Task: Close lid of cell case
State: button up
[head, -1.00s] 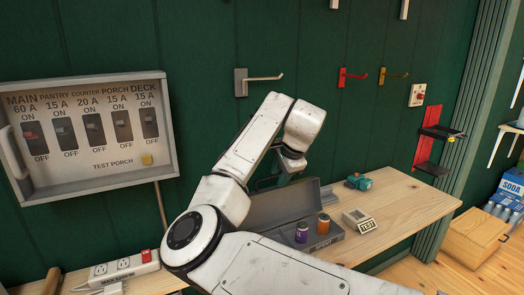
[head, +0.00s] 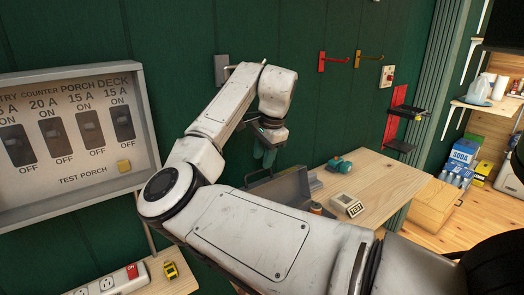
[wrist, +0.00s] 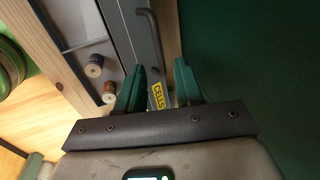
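The cell case is a grey box on the wooden bench with its lid (head: 285,187) raised. In the wrist view the lid (wrist: 132,28) has a dark bar handle (wrist: 152,40), and a yellow CELLS label (wrist: 157,95) shows between my fingers. A purple cell (wrist: 95,66) and an orange-brown cell (wrist: 109,92) stand in the case. My arm hides most of the case body in the head view. In the wrist view my gripper (wrist: 159,68) is open with nothing held; contact with the lid cannot be told.
A TEST device (head: 346,204) and a teal object (head: 340,166) sit on the bench (head: 385,185) right of the case. The green wall is close behind my gripper, with a grey hook (head: 222,68) above. A breaker panel (head: 75,140) is at left, a power strip (head: 125,278) below.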

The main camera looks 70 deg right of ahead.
jog(key=shift+s+a+r, duration=0.1)
jog(key=shift+s+r, duration=0.05)
jog(key=shift+r, duration=0.5)
